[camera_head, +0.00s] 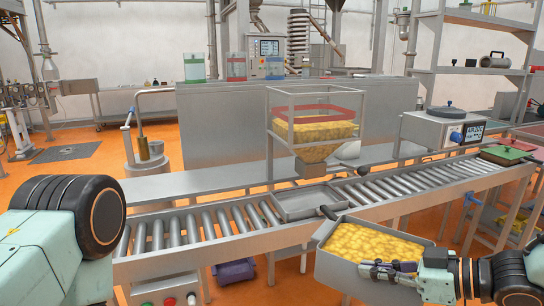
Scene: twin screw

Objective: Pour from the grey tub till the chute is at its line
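The grey tub (322,262), full of yellow pieces (372,240), is at the lower right, in front of the roller conveyor. My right gripper (378,270) is at the tub's near right side, its fingers closed at the rim; the exact contact is partly hidden. The chute (316,150) is a clear-sided hopper in a metal frame behind the conveyor. It holds yellow pieces up to about the lower edge of its red line band (318,113). My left arm fills the lower left; its gripper is out of view.
A shallow grey tray (305,203) sits on the roller conveyor (230,222) below the chute. A boxy device with a display (445,130) and a green board (507,152) stand at the right. The left rollers are clear.

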